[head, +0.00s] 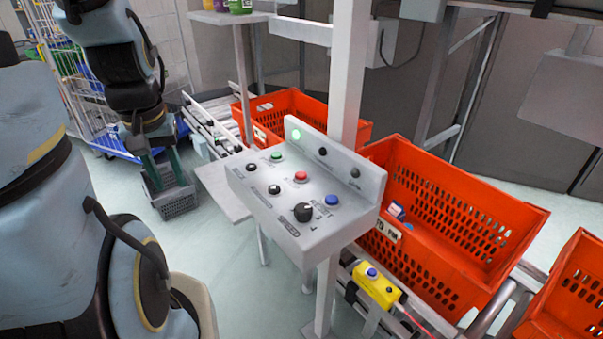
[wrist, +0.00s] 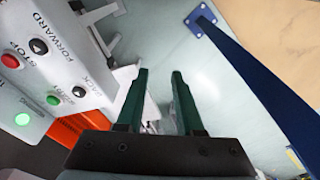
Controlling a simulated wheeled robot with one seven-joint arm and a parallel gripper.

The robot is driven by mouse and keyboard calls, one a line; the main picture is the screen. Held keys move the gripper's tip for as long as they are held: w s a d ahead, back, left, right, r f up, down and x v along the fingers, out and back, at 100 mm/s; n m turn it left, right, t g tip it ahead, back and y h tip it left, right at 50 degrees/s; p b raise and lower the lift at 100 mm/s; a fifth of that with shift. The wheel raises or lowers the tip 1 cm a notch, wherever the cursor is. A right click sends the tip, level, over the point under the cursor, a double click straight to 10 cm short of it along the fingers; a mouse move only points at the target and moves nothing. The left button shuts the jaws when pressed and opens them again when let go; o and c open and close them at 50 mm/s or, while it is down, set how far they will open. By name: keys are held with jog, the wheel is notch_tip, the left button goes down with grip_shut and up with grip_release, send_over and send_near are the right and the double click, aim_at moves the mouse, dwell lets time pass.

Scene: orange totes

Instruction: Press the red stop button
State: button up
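The red stop button (head: 300,177) sits on the sloped face of a grey control panel (head: 262,205), between a green button (head: 277,156) and a blue button (head: 332,200). In the wrist view the red button (wrist: 10,61) is at the left edge beside the word STOP. My gripper (head: 168,182) points down to the left of the panel in the head view, clear of it. In the wrist view its two green fingers (wrist: 160,73) are apart with nothing between them. The red button lies well off to the left of the fingers there.
Black knobs (head: 302,212) share the panel face, and a green light (head: 296,134) is lit on its raised back. A grey post (head: 349,70) rises behind the panel. An orange tote (head: 470,215) and a yellow box with a blue button (head: 378,287) are at right.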

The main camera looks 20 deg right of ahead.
grip_shut()
dwell(0.9)
